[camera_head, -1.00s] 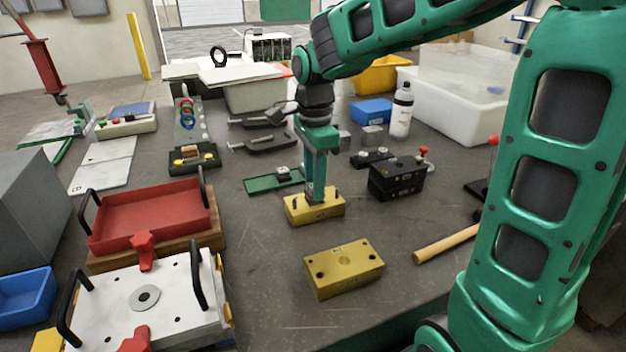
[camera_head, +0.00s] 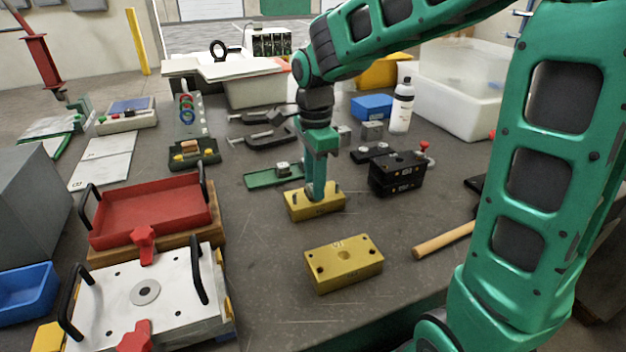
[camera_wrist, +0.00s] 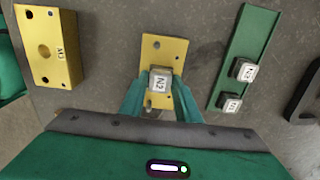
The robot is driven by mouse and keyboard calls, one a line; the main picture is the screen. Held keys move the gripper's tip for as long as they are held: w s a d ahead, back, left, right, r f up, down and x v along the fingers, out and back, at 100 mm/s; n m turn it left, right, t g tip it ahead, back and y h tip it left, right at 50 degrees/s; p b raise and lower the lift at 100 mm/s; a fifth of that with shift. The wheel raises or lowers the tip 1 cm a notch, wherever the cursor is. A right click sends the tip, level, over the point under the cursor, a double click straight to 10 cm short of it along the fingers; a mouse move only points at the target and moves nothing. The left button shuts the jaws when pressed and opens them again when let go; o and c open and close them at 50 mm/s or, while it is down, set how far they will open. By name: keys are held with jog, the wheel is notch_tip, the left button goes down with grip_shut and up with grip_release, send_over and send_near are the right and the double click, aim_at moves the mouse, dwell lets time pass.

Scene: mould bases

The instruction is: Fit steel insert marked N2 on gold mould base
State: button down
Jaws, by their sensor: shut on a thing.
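My gripper (camera_wrist: 160,88) is shut on a small steel insert marked N2 (camera_wrist: 160,81), one finger on each side of it. It holds the insert over the middle of a gold mould base with pins (camera_wrist: 152,47). In the head view my gripper (camera_head: 317,192) points straight down at this gold base (camera_head: 298,211), and the insert is hidden by the fingers. I cannot tell whether the insert is seated or just above the base. A second gold block (camera_head: 343,268) with a central hole lies nearer; it also shows in the wrist view (camera_wrist: 45,75).
A green tray (camera_wrist: 249,40) with two other steel inserts lies beside the base. A black block (camera_head: 397,180) stands to the right, with a wooden-handled tool (camera_head: 440,242) in front. A red tray (camera_head: 150,212) and a white plate (camera_head: 120,300) fill the left.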

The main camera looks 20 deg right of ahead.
jog(key=shift+f, duration=0.1)
jog(key=c, duration=1.3)
grip_release()
jog(key=shift+o, duration=0.2)
notch_tip(320, 180, up, 11)
jog(key=shift+f, duration=0.15)
